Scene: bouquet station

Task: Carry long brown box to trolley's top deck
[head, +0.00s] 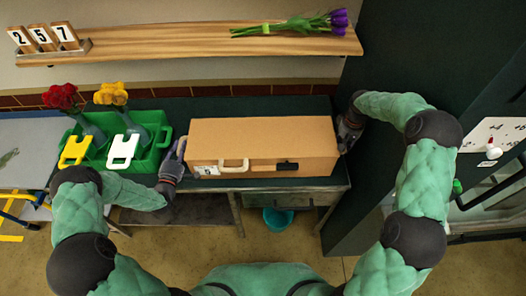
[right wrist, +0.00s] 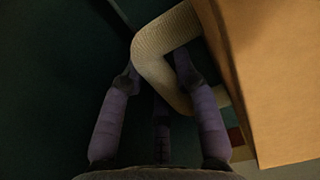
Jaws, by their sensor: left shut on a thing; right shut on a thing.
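The long brown box (head: 262,140) is level over the dark bench top in the head view; I cannot tell whether it touches the bench. Its front has a pale handle, a small label and a black slot. My left gripper (head: 177,157) is at its left end, shut on that end's pale handle, mostly hidden by the fingers. My right gripper (head: 346,128) is at its right end. In the right wrist view its fingers (right wrist: 158,78) are shut on a woven cream loop handle (right wrist: 160,45) beside the box wall (right wrist: 275,75). I cannot clearly identify the trolley.
A green crate (head: 150,120) with red and yellow flowers and tags stands left of the box. A grey deck with yellow framing (head: 30,135) is at far left. A wooden shelf (head: 190,42) holds number blocks and purple tulips. A teal bucket (head: 278,218) is below the bench.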

